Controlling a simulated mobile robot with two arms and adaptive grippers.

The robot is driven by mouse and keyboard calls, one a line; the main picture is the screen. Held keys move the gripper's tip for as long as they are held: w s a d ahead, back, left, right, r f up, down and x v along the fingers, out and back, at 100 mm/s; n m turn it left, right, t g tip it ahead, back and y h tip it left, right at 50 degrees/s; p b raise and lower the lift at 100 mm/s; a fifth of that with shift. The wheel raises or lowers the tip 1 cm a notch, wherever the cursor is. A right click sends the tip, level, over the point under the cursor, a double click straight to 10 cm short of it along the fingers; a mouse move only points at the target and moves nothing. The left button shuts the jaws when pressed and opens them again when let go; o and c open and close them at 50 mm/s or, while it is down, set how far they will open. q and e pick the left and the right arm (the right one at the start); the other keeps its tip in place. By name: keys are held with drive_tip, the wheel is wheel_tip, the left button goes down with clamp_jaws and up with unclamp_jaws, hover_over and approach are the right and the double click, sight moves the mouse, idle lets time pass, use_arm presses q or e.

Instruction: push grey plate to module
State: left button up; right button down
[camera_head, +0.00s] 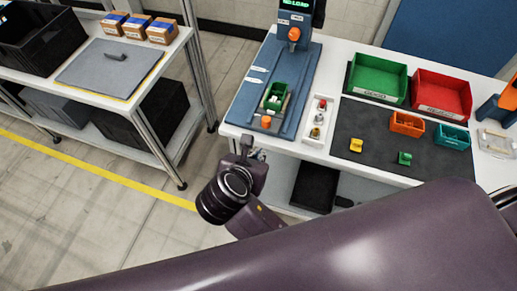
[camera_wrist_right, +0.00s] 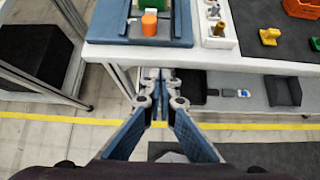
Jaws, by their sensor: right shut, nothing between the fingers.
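A blue-grey plate (camera_head: 270,112) carries a green bin (camera_head: 276,95) holding small pale items, with an orange knob (camera_head: 266,122) at its front. It lies on a long blue base (camera_head: 299,75) on the white bench. The module (camera_head: 297,20), an upright blue unit with a green display and an orange knob, stands at the far end, apart from the plate. My right gripper (camera_head: 246,144) is at the bench's front edge, short of the plate; in the wrist view its fingers (camera_wrist_right: 160,75) are shut and empty. My left gripper is out of view.
A narrow white tray of small parts (camera_head: 318,118) stands right of the base. Green (camera_head: 377,77) and red (camera_head: 441,93) bins stand behind a dark mat (camera_head: 400,143). A shelf on the left holds a grey panel with a dark handle (camera_head: 108,68). Open floor lies between.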

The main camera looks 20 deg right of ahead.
drive_tip(key=shift+w+d+f+p, duration=0.35)
drive_tip(key=shift+w+d+f, duration=0.5)
drive_tip(key=shift+w, duration=0.45)
drive_tip(key=shift+w+d+f+p, duration=0.4)
drive_tip(key=shift+w+d+f, duration=0.45)
drive_tip(key=shift+w, duration=0.45)
drive_tip(key=shift+w+d+f+p, duration=0.35)
drive_tip(key=shift+w+d+f, duration=0.5)
drive_tip(key=shift+w, duration=0.45)
